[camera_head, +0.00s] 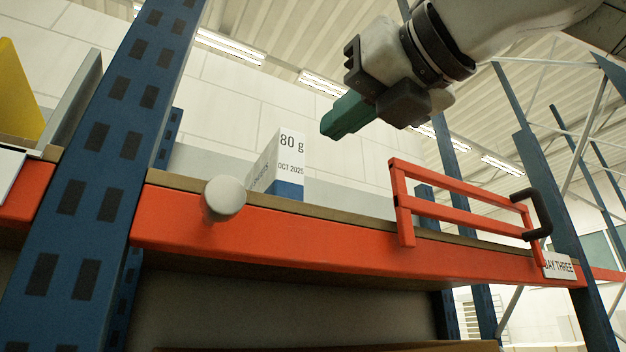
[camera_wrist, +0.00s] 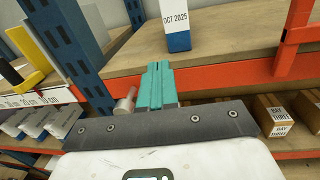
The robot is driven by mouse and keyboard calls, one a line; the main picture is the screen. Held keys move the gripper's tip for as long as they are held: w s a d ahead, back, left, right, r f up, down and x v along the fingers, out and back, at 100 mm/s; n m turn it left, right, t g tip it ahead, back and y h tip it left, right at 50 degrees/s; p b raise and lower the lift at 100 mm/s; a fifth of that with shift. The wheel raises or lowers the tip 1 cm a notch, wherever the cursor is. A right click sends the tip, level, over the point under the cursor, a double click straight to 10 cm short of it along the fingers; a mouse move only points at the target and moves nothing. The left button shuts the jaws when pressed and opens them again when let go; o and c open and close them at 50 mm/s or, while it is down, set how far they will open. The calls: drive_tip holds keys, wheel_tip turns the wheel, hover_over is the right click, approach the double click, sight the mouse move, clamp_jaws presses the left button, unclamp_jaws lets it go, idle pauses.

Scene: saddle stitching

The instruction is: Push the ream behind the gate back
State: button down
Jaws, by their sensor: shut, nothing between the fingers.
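The ream (camera_head: 280,164) is a white and blue block marked "80 g" and "OCT 2025". It stands upright on the shelf, close behind the front beam; its lower part also shows in the wrist view (camera_wrist: 177,22). The red gate (camera_head: 465,205) with a black handle (camera_head: 538,214) stands on the beam to the right of the ream and does not cover it in the head view. My gripper (camera_head: 338,122) has green fingers, shut and empty, above and to the right of the ream, apart from it. In the wrist view the fingers (camera_wrist: 157,68) point towards the shelf below the ream.
A grey round knob (camera_head: 224,197) sticks out from the orange beam (camera_head: 300,241) left of the ream. A blue upright (camera_head: 110,140) stands at left, another at right beside the "BAY THREE" label (camera_head: 559,267). Boxes (camera_wrist: 275,115) sit on a lower shelf.

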drive_tip(key=t+h, duration=0.1)
drive_tip(key=h, duration=0.1)
drive_tip(key=p, duration=0.4)
approach(287, 182)
drive_tip(key=shift+m, duration=0.4)
drive_tip(key=x, duration=0.7)
